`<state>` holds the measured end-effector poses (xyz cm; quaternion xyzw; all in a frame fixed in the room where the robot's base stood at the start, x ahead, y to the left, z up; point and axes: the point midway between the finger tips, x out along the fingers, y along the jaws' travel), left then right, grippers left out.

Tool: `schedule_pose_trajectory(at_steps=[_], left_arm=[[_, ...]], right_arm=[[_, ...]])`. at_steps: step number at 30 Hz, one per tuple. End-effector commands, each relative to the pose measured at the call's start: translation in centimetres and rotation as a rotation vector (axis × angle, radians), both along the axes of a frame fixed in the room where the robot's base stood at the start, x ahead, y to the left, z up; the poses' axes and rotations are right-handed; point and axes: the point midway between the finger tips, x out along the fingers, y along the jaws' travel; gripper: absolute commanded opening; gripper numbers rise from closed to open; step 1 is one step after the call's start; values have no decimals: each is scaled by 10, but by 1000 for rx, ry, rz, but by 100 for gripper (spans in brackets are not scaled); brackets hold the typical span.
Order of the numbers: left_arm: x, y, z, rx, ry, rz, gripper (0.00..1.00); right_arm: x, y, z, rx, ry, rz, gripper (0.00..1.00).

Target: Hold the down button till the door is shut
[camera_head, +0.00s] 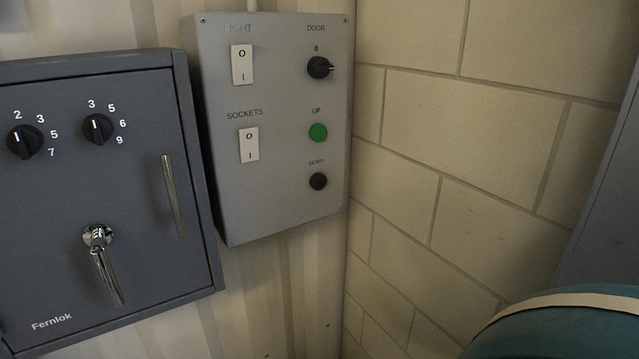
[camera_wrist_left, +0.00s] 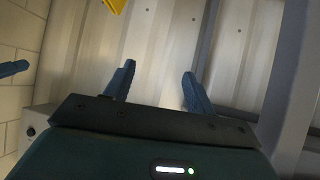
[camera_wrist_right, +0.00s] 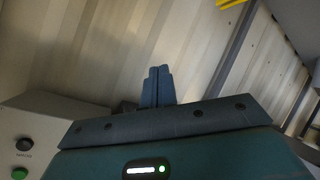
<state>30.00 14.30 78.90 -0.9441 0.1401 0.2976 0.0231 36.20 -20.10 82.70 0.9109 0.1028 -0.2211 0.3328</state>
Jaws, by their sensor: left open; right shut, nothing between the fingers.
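A grey control panel (camera_head: 270,205) hangs on the wall in the head view. Its black down button (camera_head: 318,181) sits at the lower right, below the green up button (camera_head: 317,132) and the black door knob (camera_head: 319,67). In the right wrist view the down button (camera_wrist_right: 23,144) and up button (camera_wrist_right: 20,172) show at the left edge. My right gripper (camera_wrist_right: 158,72) is shut and empty, apart from the buttons. My left gripper (camera_wrist_left: 158,72) is open and empty. Neither gripper's fingers show in the head view. I cannot make out the door.
A dark grey safe (camera_head: 140,190) with dials and a handle stands left of the panel. A block wall (camera_head: 450,130) meets the panel's right side. A yellow object (camera_wrist_right: 232,3) shows at the top of the right wrist view. Ribbed metal (camera_wrist_left: 155,40) lies beyond the left fingers.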

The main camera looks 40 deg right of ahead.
Motion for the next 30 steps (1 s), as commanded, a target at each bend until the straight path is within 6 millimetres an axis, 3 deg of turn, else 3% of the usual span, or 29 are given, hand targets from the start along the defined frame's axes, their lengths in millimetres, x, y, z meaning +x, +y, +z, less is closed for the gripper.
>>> schedule_pose_trajectory(at_steps=[1,6,10,15,18,21,24,30], left_arm=[[1,0,0,0,-2,0,55],[3,-1,0,-2,-9,-2,55],[4,-1,1,-3,-15,-4,55],[5,-2,3,-4,-22,-7,55],[6,-2,4,-5,-25,-7,55],[6,-2,4,-6,-26,-7,55],[6,-2,4,-6,-26,-7,55],[5,-3,4,-5,-25,-9,55]], right_arm=[[20,-20,18,-189,-61,15,0],[66,-86,87,-883,-165,4,0],[83,-132,151,-1395,-140,-76,0],[84,-173,229,-1941,23,-233,0],[78,-186,262,-2153,145,-317,0],[73,-194,283,-2281,243,-374,0],[70,-197,293,-2343,299,-403,0],[69,-197,295,-2357,312,-407,0]])
